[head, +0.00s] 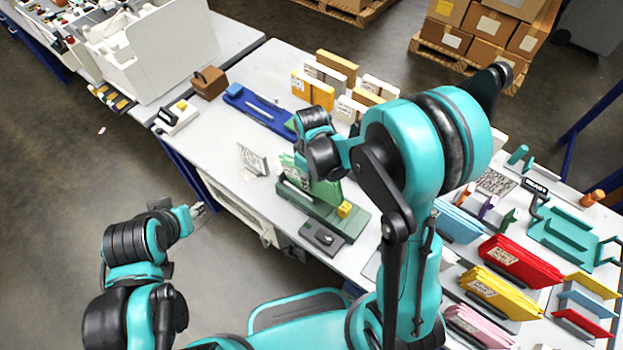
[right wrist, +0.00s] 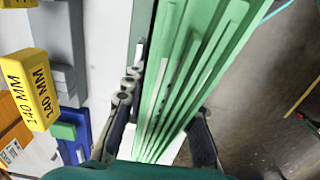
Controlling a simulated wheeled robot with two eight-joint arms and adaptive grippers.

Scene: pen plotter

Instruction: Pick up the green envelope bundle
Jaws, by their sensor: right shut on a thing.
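The green envelope bundle (head: 327,191) stands upright on the near side of the white table, at a dark green base (head: 352,222). I cannot tell whether it touches the base. My right gripper (head: 302,165) is over its upper left part in the head view and hides some of it. In the right wrist view, the ridged green bundle (right wrist: 190,75) runs between the two dark fingers of my right gripper (right wrist: 158,128), which is shut on it. My left gripper (head: 199,210) hangs off the table's near edge, apart from everything; its fingers are too small to read.
A dark grey device (head: 322,238) sits at the table's near edge. Red envelopes (head: 520,262) and yellow envelopes (head: 498,292) stand in racks at right. A blue tray (head: 262,113) lies behind.

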